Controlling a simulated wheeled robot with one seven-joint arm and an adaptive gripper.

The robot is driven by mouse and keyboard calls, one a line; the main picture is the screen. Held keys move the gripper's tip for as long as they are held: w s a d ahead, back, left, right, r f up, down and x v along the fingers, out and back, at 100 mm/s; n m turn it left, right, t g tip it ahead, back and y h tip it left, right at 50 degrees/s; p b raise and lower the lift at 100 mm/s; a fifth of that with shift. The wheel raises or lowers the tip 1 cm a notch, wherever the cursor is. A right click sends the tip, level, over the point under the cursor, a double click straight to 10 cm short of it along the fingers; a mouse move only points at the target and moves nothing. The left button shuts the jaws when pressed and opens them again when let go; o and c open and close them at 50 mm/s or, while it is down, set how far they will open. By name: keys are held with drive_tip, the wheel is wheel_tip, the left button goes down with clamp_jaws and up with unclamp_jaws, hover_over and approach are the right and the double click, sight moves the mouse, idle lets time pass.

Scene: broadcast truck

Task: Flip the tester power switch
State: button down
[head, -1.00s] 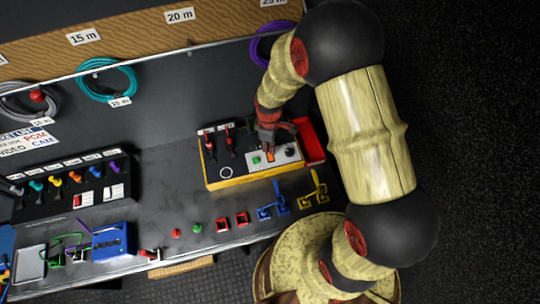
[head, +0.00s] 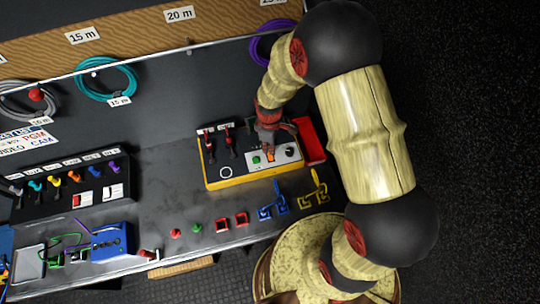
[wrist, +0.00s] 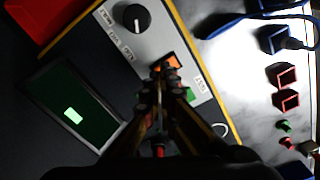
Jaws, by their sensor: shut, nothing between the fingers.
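The tester is a dark box with a yellow edge (head: 250,177) on the bench. Its light panel carries an orange switch (head: 271,156), a green button (head: 257,160) and a black knob (head: 290,152). In the wrist view the orange switch (wrist: 173,62) shows just beyond my fingertips, partly hidden by them. My gripper (head: 268,145) is shut and empty, reaching down over the panel at the switch. In the wrist view my gripper (wrist: 163,72) has its tips close together at the switch's edge; I cannot tell whether they touch it.
A red box (head: 309,141) stands right beside the tester. Red-topped levers (head: 230,140) rise on the tester's left part. Blue and yellow connectors (head: 272,207) lie in front. A dark screen (wrist: 70,112) shows in the wrist view. Bare bench lies left of the tester.

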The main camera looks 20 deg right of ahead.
drive_tip(key=shift+f+b, duration=0.5)
drive_tip(key=shift+f, duration=0.25)
idle(0.3)
drive_tip(key=shift+r, duration=0.1)
drive_tip(key=shift+r+p, duration=2.45)
drive_tip(key=shift+r, duration=1)
drive_tip(key=shift+s+m, duration=0.3)
drive_tip(key=shift+m, duration=0.3)
drive_tip(key=s+m+g, duration=0.1)
drive_tip(key=s+m, duration=0.1)
drive_tip(key=s, duration=0.2)
wheel_tip(320, 180, up, 13)
drive_tip(key=m+b, duration=0.4)
drive_tip(key=m, duration=0.2)
hover_over(274, 164)
drive_tip(key=s+d, duration=0.1)
drive_tip(key=s, duration=0.6)
drive_tip(key=s+d+r+m+t+b, duration=0.1)
drive_tip(key=s+r+m+t+b, duration=0.1)
drive_tip(key=s+r+t+b, duration=0.4)
wheel_tip(274, 164, up, 5)
drive_tip(key=shift+s+d+r+t+b, duration=0.1)
drive_tip(key=shift+s+d+t+b, duration=0.25)
drive_tip(key=shift+s+b, duration=0.2)
